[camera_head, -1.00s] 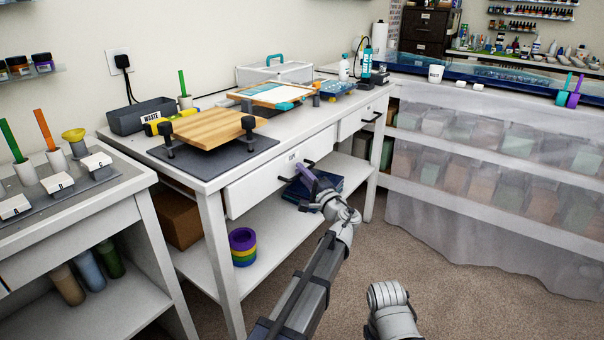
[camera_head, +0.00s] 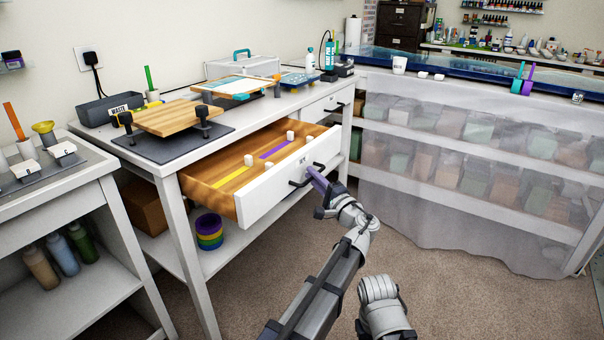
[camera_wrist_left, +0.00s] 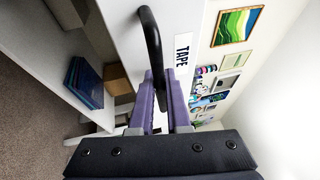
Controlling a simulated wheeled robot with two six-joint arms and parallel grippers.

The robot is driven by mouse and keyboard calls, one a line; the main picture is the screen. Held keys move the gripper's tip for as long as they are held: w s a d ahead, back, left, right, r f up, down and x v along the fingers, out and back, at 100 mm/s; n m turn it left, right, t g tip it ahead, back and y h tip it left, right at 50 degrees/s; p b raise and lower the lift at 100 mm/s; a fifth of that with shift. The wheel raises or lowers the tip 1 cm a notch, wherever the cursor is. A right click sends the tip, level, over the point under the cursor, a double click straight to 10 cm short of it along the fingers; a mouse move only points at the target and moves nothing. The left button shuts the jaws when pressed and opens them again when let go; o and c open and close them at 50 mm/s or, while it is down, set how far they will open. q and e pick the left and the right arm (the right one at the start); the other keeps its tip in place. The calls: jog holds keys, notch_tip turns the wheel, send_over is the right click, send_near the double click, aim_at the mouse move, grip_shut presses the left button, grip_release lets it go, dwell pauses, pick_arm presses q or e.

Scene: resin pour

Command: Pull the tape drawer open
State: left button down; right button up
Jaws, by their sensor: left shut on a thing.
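The tape drawer (camera_head: 285,193) is pulled well out of the white workbench. Its wooden inside shows a yellow strip (camera_head: 234,179), a purple strip (camera_head: 277,147) and several small white blocks. My left gripper (camera_head: 317,179) has purple fingers and is shut on the black bar handle (camera_head: 294,184) on the drawer front. In the left wrist view the handle (camera_wrist_left: 152,45) passes between the fingers of the left gripper (camera_wrist_left: 160,92), beside the TAPE label (camera_wrist_left: 183,50). My right gripper is not in view.
A wooden board (camera_head: 178,118) on a dark mat stands on the workbench (camera_head: 160,154) above the drawer. Coloured tape rolls (camera_head: 209,231) sit on the lower shelf. A second, closed drawer (camera_head: 318,108) is farther along. Carpeted floor (camera_head: 450,285) in front is clear.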

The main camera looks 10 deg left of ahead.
pick_arm(q)
jog(key=shift+s+d, duration=0.35)
jog(key=shift+d, duration=0.5)
jog(key=c, duration=0.9)
grip_release()
